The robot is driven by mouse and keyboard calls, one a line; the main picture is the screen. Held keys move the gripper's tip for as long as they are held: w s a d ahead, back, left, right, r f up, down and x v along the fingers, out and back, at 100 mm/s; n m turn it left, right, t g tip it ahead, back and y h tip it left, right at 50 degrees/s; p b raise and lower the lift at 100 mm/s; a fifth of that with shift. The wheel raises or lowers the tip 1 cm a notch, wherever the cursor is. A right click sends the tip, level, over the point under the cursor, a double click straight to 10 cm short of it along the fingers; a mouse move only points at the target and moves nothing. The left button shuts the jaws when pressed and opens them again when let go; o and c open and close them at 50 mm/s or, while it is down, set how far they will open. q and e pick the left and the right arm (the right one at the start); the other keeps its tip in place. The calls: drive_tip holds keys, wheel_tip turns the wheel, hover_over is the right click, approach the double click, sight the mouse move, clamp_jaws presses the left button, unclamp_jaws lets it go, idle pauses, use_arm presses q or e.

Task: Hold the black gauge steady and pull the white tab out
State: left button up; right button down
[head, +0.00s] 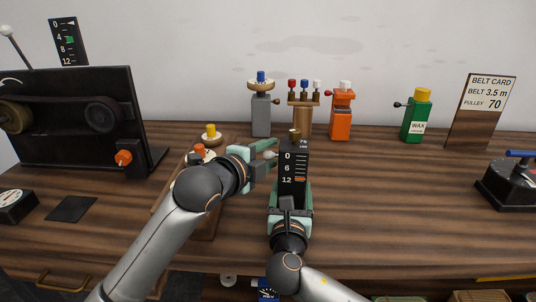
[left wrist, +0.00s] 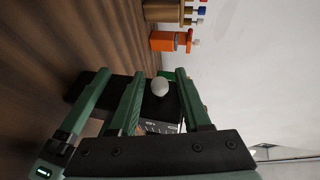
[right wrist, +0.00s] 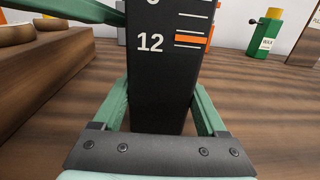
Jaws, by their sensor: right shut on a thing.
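The black gauge (head: 293,167) stands upright near the middle of the bench, with white numbers and an orange mark. My right gripper (right wrist: 160,110) is shut on its lower part, one finger on each side. The white tab (left wrist: 160,86) shows as a rounded knob on the gauge's left side in the head view (head: 269,154). My left gripper (head: 270,153) reaches in from the left. In the left wrist view its fingers are open on either side of the knob, with gaps between. The knob's stem is hidden.
A wooden tray (head: 205,225) with knobs lies under my left arm. Behind stand a grey post (head: 262,115), an orange post (head: 341,122) and a green wax bottle (head: 417,122). A black belt machine (head: 75,140) is at left.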

use_arm(q)
clamp_jaws()
idle(1.2)
